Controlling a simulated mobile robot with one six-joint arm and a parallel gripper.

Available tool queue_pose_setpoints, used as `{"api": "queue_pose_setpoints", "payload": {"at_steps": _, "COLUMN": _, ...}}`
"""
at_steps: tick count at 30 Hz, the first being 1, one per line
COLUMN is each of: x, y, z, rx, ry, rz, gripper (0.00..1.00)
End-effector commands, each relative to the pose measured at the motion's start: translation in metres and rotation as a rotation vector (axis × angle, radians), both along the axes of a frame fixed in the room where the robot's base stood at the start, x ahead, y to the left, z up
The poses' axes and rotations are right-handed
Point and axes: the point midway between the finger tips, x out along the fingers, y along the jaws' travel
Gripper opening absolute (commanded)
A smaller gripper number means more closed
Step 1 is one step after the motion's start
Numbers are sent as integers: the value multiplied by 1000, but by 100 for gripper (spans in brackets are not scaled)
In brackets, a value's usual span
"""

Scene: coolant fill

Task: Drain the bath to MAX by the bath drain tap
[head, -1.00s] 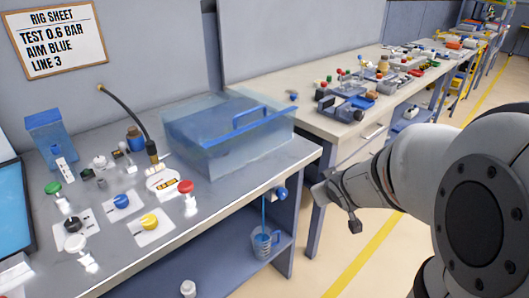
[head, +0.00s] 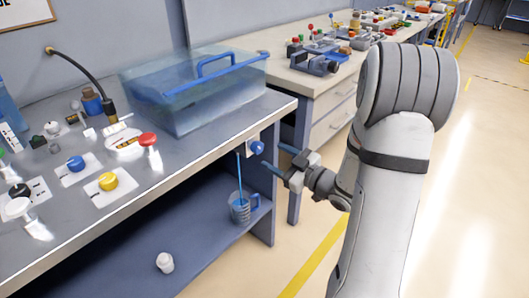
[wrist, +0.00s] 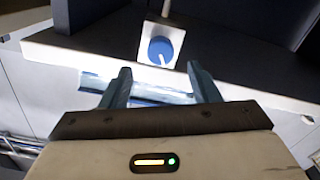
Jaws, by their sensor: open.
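The bath is a clear tank (head: 180,112) of blue liquid on the bench, with a blue handle on top. I cannot make out a MAX mark or the exact level. The bath drain tap (head: 256,147) is a blue knob on a white plate at the bench's front edge. In the wrist view the knob (wrist: 158,48) faces me with a white pointer line, just beyond the fingertips. A thin blue stream (head: 240,178) drops beside it into a clear jug (head: 240,212) on the lower shelf. My gripper (head: 279,159) is open, apart from the knob; its fingers (wrist: 158,69) show empty.
A yellow knob (head: 108,181), a blue knob (head: 76,164) and a red-topped valve (head: 148,139) stand on the bench top (head: 190,150). A white bottle (head: 165,262) is on the lower shelf. A second bench (head: 300,85) stands behind; the floor at right is clear.

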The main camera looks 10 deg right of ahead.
Motion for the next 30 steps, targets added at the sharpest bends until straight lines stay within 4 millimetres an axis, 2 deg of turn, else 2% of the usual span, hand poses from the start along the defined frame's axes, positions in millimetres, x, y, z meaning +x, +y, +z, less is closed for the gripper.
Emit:
{"api": "queue_pose_setpoints", "payload": {"at_steps": 3, "x": 17, "y": 14, "z": 0, "rx": -1, "ry": 0, "rz": 4, "gripper": 56}}
{"api": "queue_pose_setpoints", "payload": {"at_steps": 9, "x": 38, "y": 28, "z": 0, "rx": -2, "ry": 0, "rz": 1, "gripper": 56}}
{"api": "queue_pose_setpoints", "payload": {"at_steps": 20, "x": 44, "y": 32, "z": 0, "rx": 0, "ry": 0, "rz": -2, "gripper": 56}}
{"api": "queue_pose_setpoints", "payload": {"at_steps": 30, "x": 44, "y": 32, "z": 0, "rx": -2, "ry": 1, "rz": -2, "gripper": 30}}
